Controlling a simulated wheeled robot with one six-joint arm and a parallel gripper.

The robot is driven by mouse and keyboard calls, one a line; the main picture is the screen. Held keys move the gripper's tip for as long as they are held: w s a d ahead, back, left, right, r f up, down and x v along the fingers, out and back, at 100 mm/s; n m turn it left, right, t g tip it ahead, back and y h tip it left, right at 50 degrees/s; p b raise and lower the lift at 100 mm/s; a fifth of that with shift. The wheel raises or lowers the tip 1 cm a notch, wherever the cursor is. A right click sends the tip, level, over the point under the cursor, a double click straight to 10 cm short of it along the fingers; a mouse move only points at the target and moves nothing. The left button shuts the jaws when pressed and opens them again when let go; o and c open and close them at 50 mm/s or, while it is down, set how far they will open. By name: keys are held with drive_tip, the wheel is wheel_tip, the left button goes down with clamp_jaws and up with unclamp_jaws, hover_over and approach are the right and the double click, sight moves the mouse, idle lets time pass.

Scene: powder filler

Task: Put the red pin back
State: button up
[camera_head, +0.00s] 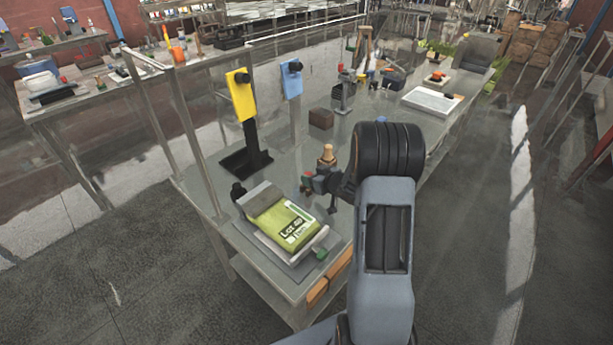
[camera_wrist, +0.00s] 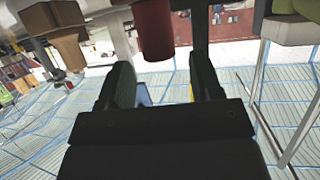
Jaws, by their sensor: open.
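A red cylinder (camera_wrist: 153,28), which looks like the red pin, shows in the wrist view just beyond my open fingers, roughly in line with the gap between them. Its far end is cut off by the frame edge. In the head view a small red spot (camera_head: 307,177) shows beside my gripper (camera_head: 321,183), over the near part of the bench; what it belongs to is too small to tell. My gripper (camera_wrist: 162,72) is open, with nothing between the fingers. A grey tray or platform (camera_head: 262,196) with a green labelled bag (camera_head: 286,224) lies on the bench nearby.
A tan peg-shaped piece (camera_head: 327,153) stands close behind my gripper. A yellow device (camera_head: 240,95) and a blue one (camera_head: 291,80) stand on posts to the left. A brown block (camera_head: 320,119) lies farther back. A green knob (camera_head: 320,254) is at the bag's front corner.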

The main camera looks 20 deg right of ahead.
drive_tip(key=s+a+r+m+g+h, duration=0.1)
drive_tip(key=s+r+m+g+h, duration=0.15)
drive_tip(key=s+r+h, duration=0.7)
drive_tip(key=s+a+r+g+y, duration=0.2)
drive_tip(key=s+a, duration=0.4)
drive_tip(key=s, duration=0.3)
drive_tip(key=s+a+r+g+y, duration=0.3)
drive_tip(key=s+a, duration=0.3)
drive_tip(key=s, duration=0.3)
drive_tip(key=shift+a+r+g+y+b, duration=0.15)
drive_tip(key=shift+a+g+y+b, duration=0.2)
drive_tip(key=shift+y, duration=0.1)
drive_tip(key=shift+w+m, duration=0.1)
drive_tip(key=shift+m, duration=0.15)
drive_tip(key=shift+c, duration=0.4)
